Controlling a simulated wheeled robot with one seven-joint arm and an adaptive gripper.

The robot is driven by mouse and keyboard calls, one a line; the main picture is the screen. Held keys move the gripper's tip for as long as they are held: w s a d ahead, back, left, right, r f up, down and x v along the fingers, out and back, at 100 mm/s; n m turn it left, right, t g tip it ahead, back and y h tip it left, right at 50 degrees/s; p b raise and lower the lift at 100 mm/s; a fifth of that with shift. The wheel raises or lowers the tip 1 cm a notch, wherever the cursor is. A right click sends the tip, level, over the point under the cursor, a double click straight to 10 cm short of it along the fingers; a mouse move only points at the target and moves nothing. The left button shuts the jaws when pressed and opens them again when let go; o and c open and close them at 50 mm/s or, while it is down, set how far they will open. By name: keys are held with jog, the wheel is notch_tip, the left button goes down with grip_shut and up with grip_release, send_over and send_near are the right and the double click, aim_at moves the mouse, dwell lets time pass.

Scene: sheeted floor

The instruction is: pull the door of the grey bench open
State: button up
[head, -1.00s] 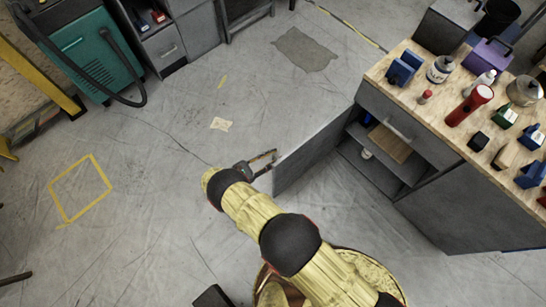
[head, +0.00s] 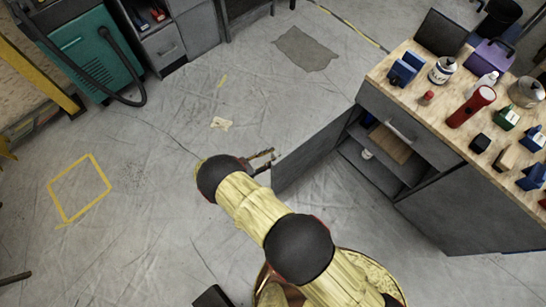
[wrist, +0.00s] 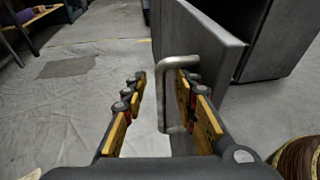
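The grey bench (head: 465,205) stands at the right in the head view, with a wooden top. Its grey door (head: 312,150) is swung wide open, standing out to the left of the cabinet, and the shelf inside shows. In the wrist view the door (wrist: 205,45) bears a metal bar handle (wrist: 162,95). My gripper (head: 264,160) is at the door's free edge. In the wrist view my gripper (wrist: 163,98) has its fingers apart, with the handle's bar between them, nearer the right finger. The right finger appears between bar and door; contact cannot be told.
Bottles, a red flashlight (head: 471,106) and other small items stand on the bench top (head: 425,85). A teal machine (head: 95,55) with a black hose is at upper left.

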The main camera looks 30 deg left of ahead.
jog(key=r, duration=0.3)
jog(key=r+t+h, duration=0.1)
jog(key=r, duration=0.2)
jog(key=r+m+t+h, duration=0.1)
jog(key=r, duration=0.2)
jog(key=shift+w+d+r, duration=0.15)
jog(key=shift+w+r, duration=0.2)
jog(key=shift+r, duration=0.05)
notch_tip(320, 180, down, 8)
jog(key=a+n+g+y, duration=0.1)
jog(key=g+y, duration=0.1)
jog(key=s+a+f, duration=0.1)
jog(key=s+a, duration=0.2)
jog(key=a, duration=0.5)
jog(key=shift+f, duration=0.15)
jog(key=shift+s, duration=0.1)
